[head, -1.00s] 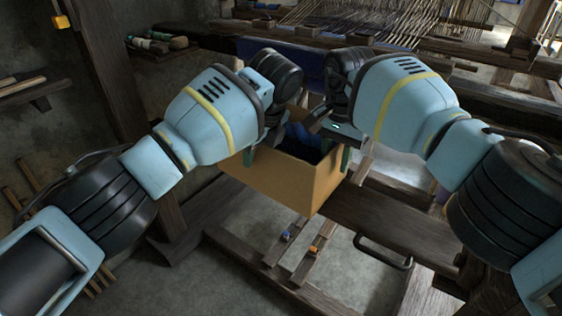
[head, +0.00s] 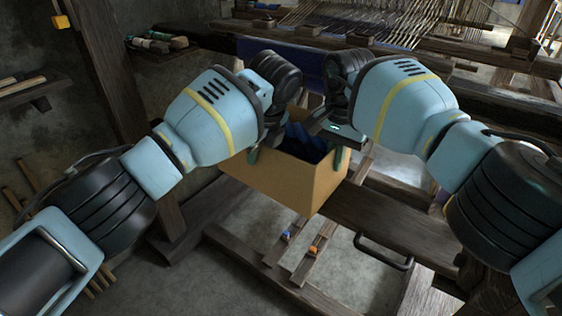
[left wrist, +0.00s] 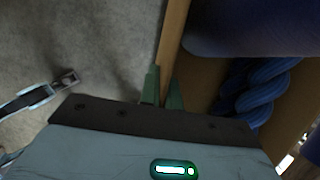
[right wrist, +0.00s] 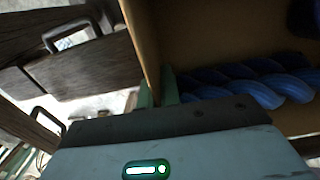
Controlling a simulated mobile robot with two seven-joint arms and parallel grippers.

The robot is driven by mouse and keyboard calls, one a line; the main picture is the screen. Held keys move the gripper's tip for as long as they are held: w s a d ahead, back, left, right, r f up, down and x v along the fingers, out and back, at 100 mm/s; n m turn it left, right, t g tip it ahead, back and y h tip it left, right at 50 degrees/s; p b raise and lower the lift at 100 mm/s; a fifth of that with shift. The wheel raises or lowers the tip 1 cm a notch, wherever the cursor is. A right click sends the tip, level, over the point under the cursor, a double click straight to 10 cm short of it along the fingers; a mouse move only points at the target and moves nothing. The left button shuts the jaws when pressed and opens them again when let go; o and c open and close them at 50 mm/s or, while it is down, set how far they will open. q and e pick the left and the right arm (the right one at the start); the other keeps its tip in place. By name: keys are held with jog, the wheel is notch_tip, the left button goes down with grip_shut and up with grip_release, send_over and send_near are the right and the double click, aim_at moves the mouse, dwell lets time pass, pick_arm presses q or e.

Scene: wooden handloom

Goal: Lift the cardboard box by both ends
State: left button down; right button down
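The cardboard box (head: 285,183) is open-topped and tan, in the middle of the head view, with dark blue twisted yarn (head: 300,140) inside. My left gripper (head: 254,155) is at its left end. In the left wrist view its green fingers (left wrist: 163,90) stand on both sides of the box wall (left wrist: 172,45), close against it. My right gripper (head: 341,158) is at the right end. In the right wrist view its fingers (right wrist: 156,90) straddle the other end wall (right wrist: 143,35). What the underside rests on cannot be told.
The wooden loom (head: 410,65) with its threads stands behind the box. Dark beams run beside and below it, with a black handle (head: 384,252) at the right. Two narrow wooden strips with small blue and orange items (head: 314,250) lie in front. A shelf (head: 158,45) is at the upper left.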

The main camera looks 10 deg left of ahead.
pick_arm(q)
jog(key=shift+r, duration=0.1)
pick_arm(e)
jog(key=shift+r, duration=0.1)
